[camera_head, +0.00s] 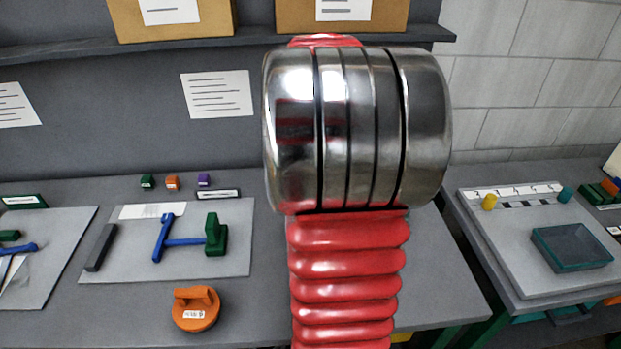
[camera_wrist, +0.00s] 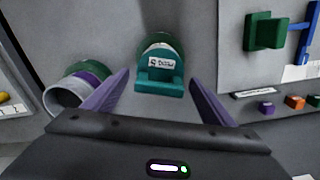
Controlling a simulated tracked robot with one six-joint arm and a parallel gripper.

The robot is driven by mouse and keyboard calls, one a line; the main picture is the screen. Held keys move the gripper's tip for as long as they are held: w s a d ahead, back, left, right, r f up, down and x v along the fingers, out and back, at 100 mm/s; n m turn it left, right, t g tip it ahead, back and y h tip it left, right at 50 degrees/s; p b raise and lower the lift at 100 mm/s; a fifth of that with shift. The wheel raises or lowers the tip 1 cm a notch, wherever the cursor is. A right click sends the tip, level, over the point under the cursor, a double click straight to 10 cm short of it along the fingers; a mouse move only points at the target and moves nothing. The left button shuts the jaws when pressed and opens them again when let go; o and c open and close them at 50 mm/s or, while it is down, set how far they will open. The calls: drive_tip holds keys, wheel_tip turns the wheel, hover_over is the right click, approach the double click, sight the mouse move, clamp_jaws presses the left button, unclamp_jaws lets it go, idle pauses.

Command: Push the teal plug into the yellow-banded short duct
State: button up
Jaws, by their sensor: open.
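The teal plug (camera_wrist: 158,88), with a white label, a blocky handle and a rounded body behind it, is near the top middle of the wrist view. My gripper (camera_wrist: 159,77) has two purple fingers spread wide, one on each side of the plug in the picture. I see no finger touching it, and the depth between them is hard to judge. A short open duct (camera_wrist: 63,97) with a purple band and green far end lies left of the left finger. No yellow-banded duct can be made out. In the head view my arm hides the plug and my gripper.
A green block (camera_head: 215,235) and blue bars (camera_head: 180,241) lie on a grey board. An orange plug (camera_head: 195,309) is in front of it. Small colored blocks (camera_head: 172,182) stand behind. At right, a tray (camera_head: 520,279) holds a teal bin (camera_head: 571,247) and a yellow piece (camera_head: 489,202).

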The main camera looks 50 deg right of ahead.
wheel_tip(320, 180, up, 14)
drive_tip(key=shift+f, duration=0.15)
idle(0.5)
drive_tip(key=shift+s, duration=0.1)
idle(0.8)
